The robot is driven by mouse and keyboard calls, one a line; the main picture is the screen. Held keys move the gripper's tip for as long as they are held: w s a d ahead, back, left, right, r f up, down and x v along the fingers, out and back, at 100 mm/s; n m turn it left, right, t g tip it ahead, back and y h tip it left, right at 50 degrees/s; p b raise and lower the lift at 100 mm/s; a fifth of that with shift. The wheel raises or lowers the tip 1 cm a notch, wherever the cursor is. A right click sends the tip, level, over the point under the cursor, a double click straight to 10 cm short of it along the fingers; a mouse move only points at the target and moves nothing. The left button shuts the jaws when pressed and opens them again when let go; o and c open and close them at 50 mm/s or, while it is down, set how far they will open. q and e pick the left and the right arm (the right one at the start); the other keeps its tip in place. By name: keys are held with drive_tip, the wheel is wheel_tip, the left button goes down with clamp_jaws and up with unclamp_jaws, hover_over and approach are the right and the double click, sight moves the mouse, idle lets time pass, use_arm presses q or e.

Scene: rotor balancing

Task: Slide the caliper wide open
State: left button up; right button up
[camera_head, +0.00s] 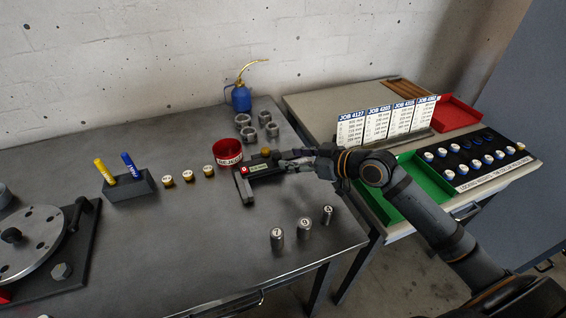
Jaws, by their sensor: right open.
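The caliper (243,188) lies on the dark metal bench. Its dark jaw end points toward the front and its slider has a small green display, with a yellowish knob at the back. My right gripper (287,161) is open at the right end of the caliper, with its fingers close to the slider. I cannot tell whether the fingers touch it. The fingers hide part of the caliper's right end. How far apart the caliper's jaws stand is too small to tell. My left gripper is not in view.
A red bin (227,152) stands just behind the caliper. Several metal nuts (264,116) and a blue oil can (241,98) are farther back. Numbered cylinders (304,228) stand in front. A pen block (130,187) and rotor disc (28,245) are left. A side table holds a green tray (428,178).

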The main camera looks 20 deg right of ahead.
sight(280, 157)
drive_tip(key=shift+x, duration=2.05)
drive_tip(key=shift+s+a, duration=0.1)
drive_tip(key=shift+c, duration=0.3)
clamp_jaws()
